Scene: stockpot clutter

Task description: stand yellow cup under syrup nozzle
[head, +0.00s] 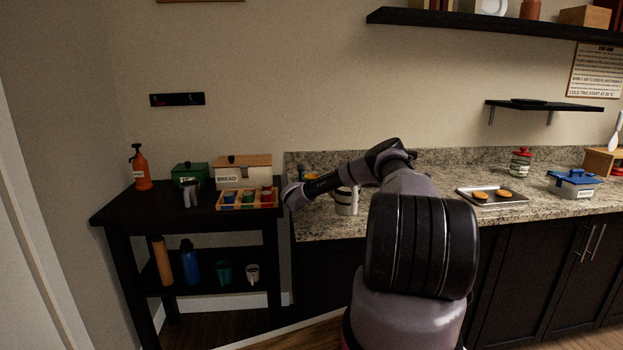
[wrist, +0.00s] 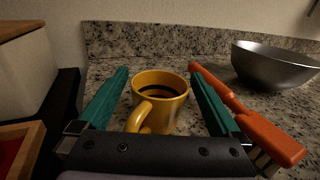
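The yellow cup (wrist: 172,110) stands upright on the speckled counter in the wrist view, its handle towards me and slightly left. The inside looks dark-banded. My gripper (wrist: 161,75) is open, its teal fingers on either side of the cup, with gaps between them and its walls. In the head view my arm reaches left over the counter's left end, and I cannot make out the fingertips there. I cannot identify a syrup nozzle in either view. An orange pump bottle (head: 140,167) stands on the dark side table at left.
An orange-handled brush (wrist: 250,128) lies close beside the right finger. A metal bowl (wrist: 275,66) sits behind it. The divided wooden tray (head: 246,206) and bread box (head: 230,183) are on the side table.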

